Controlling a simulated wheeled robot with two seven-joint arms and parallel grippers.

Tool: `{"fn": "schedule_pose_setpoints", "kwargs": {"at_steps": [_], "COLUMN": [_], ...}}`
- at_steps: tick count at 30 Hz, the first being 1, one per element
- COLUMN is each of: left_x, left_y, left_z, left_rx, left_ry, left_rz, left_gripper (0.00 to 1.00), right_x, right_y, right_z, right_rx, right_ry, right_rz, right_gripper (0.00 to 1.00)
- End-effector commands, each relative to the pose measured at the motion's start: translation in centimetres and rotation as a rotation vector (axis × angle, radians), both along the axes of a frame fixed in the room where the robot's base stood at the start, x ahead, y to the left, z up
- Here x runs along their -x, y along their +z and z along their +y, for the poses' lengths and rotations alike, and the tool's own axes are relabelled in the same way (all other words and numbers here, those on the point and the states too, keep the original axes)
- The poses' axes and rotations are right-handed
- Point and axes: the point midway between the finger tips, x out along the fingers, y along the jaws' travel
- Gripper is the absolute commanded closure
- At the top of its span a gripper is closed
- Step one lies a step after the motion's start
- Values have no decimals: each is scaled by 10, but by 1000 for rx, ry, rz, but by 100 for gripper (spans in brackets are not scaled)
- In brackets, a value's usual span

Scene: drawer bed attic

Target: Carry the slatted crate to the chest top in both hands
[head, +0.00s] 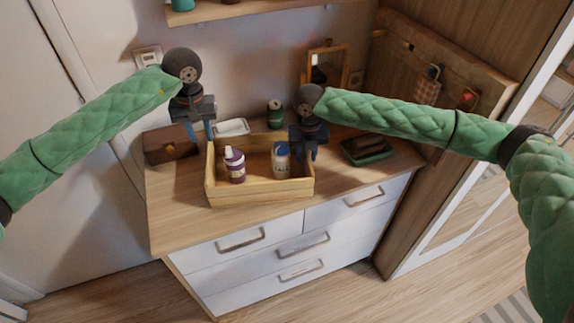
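The slatted crate (262,192) is a light wooden open box standing on the wooden chest top (178,220), near its front edge. Inside it stand a purple bottle with a white cap (235,165) and a white bottle with a blue top (281,161). My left gripper (200,137) is open, pointing down by the crate's back left corner, its two fingers apart. My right gripper (305,155) points down at the crate's right end, with its fingers apart and overlapping the end wall in the picture. Whether either touches the crate I cannot tell.
A brown box (166,146) lies left of the crate. A white dish (232,128) and a green tin (275,115) stand behind it. A dark green tray (368,152) lies to the right. A wooden frame (327,68) stands at the back. A shelf (225,12) is above.

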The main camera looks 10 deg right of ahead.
Motion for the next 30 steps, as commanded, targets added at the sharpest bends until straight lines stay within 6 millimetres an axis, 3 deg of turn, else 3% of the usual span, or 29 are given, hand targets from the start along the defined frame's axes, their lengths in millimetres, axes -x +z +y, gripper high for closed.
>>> {"fn": "schedule_pose_setpoints", "kwargs": {"at_steps": [5, 18, 24, 30], "left_x": [0, 0, 0, 0], "left_y": [1, 0, 0, 0], "left_z": [0, 0, 0, 0], "left_rx": [0, 0, 0, 0], "left_ry": [0, 0, 0, 0], "left_rz": [1, 1, 1, 1], "left_gripper": [69, 69, 69, 69], "right_x": [-1, -1, -1, -1], "right_y": [19, 98, 115, 118], "right_z": [0, 0, 0, 0], "right_rx": [-1, 0, 0, 0], "right_ry": [0, 1, 0, 0], "right_rz": [-3, -2, 0, 0], "right_gripper": [69, 69, 69, 69]}}
